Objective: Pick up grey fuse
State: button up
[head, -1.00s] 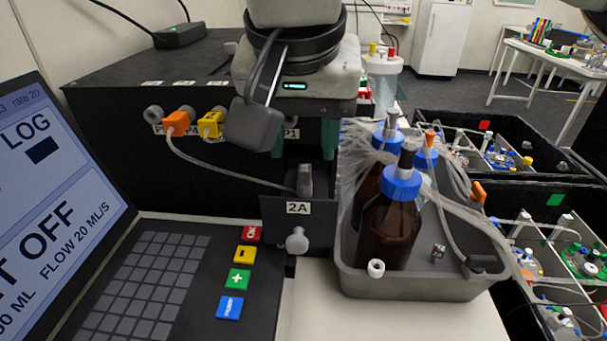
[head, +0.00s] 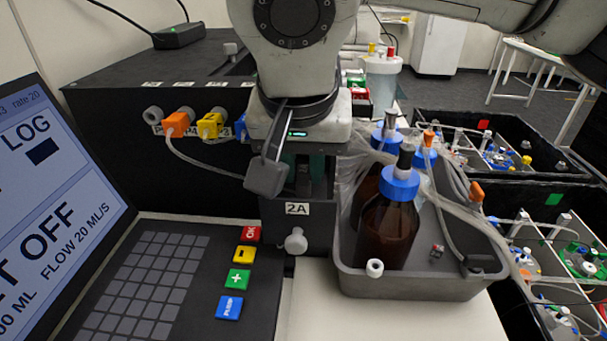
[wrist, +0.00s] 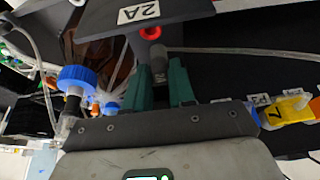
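I cannot see clear contact with the fuse. In the head view, my wrist hides the fuse and most of the fingers, above the open 2A drawer (head: 323,222) with its white knob (head: 296,241).
A grey tray (head: 420,284) with brown blue-capped bottles (head: 386,232) and tubing stands close on the right. A control panel with coloured buttons (head: 237,279) and a screen (head: 50,200) is on the left. Orange (head: 177,124) and yellow (head: 209,125) connectors sit on the black housing.

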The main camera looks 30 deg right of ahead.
grip_shut()
